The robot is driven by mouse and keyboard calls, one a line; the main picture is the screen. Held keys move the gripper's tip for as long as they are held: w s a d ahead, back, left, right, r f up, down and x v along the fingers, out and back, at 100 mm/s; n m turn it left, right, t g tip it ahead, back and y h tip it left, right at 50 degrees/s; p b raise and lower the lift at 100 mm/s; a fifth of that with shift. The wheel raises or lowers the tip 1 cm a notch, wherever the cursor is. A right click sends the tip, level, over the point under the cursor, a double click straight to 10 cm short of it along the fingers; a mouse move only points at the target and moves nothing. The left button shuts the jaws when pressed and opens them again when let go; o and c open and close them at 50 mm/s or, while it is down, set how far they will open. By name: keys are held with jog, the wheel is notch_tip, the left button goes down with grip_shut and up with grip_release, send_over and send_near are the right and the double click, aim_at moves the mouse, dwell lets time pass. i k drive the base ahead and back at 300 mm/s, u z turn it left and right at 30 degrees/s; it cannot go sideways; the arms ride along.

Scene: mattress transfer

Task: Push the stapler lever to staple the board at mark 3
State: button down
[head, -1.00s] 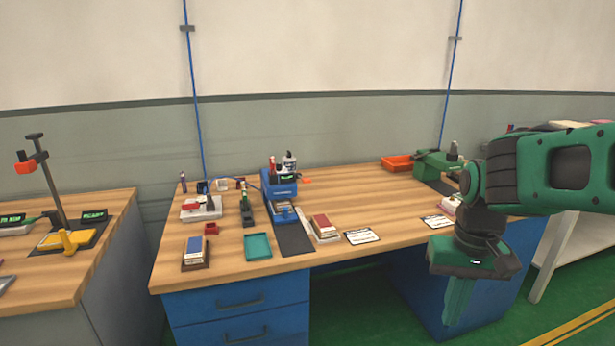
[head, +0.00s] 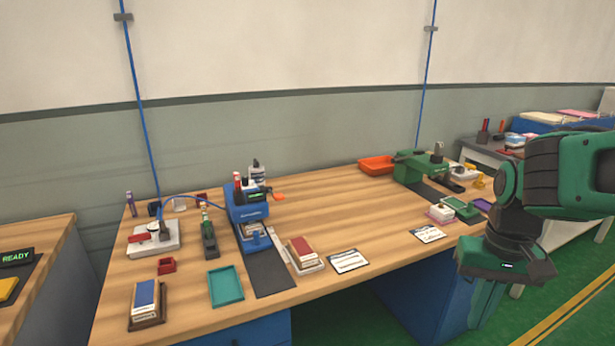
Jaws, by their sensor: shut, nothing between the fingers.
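A blue bench machine (head: 245,215) with a small green display stands at the back left of the wooden table. An orange lever (head: 278,197) sticks out from its right side. A long green machine (head: 420,168) stands at the back right of the table. I cannot tell which of them is the stapler. A board and mark 3 cannot be made out at this size. My gripper (head: 484,312) points down, shut and empty, off the table's front right edge. It is well apart from both machines.
On the table are an orange tray (head: 377,166), a teal tray (head: 226,286), a small green device (head: 208,236), stacked red cards (head: 302,250), a blue-topped stack (head: 146,300) and a white card (head: 348,260). The middle of the table behind the cards is clear.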

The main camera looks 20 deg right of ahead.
aim_at(279, 197)
jog(key=z, duration=0.1)
jog(key=i, duration=1.25)
jog(key=u, duration=0.35)
